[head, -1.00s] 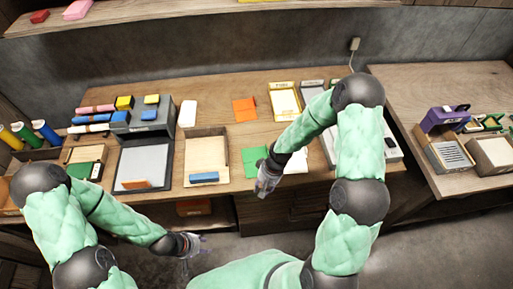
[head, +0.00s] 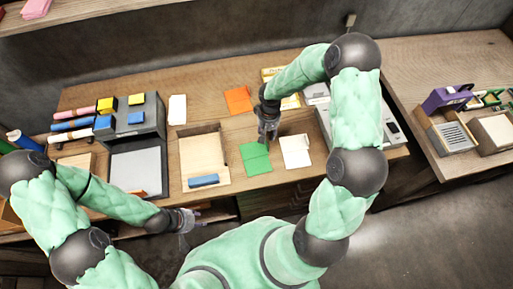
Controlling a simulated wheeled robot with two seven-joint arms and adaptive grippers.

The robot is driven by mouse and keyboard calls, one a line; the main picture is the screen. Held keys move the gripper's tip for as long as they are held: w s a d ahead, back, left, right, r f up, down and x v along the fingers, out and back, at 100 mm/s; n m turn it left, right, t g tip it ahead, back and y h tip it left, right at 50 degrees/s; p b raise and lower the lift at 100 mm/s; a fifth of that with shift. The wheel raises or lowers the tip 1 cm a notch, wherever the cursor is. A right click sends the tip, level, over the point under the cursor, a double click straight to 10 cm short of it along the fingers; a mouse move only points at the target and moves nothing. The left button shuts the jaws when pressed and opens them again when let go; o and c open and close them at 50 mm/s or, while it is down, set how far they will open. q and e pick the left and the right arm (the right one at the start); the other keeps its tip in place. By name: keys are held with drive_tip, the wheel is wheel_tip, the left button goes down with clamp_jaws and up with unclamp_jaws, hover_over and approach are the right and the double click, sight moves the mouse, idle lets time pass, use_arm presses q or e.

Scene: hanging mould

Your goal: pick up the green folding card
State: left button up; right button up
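The green folding card (head: 256,159) lies on the wooden desk between a shallow wooden tray and a white card, with a fold line across it. My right gripper (head: 268,136) points down just above and behind the card's far right corner. It looks apart from the card, and its fingers are too small to tell open from shut. My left gripper (head: 188,226) is out over the desk's front edge, low and left of the card. Its fingers look spread, with nothing visible between them.
A white card (head: 295,151) lies right of the green card. The wooden tray (head: 200,157) with a blue block (head: 203,181) is to its left. An orange card (head: 238,100) lies behind. A grey device (head: 390,131) stands right, partly behind my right arm.

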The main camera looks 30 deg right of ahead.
sight(254, 148)
wheel_tip(254, 148, down, 2)
drive_tip(key=shift+w+f, duration=0.1)
drive_tip(key=f, duration=0.2)
drive_tip(key=s+f+b, duration=0.1)
drive_tip(key=f, duration=0.1)
drive_tip(key=shift+a, duration=0.1)
drive_tip(key=shift+f, duration=0.4)
clamp_jaws()
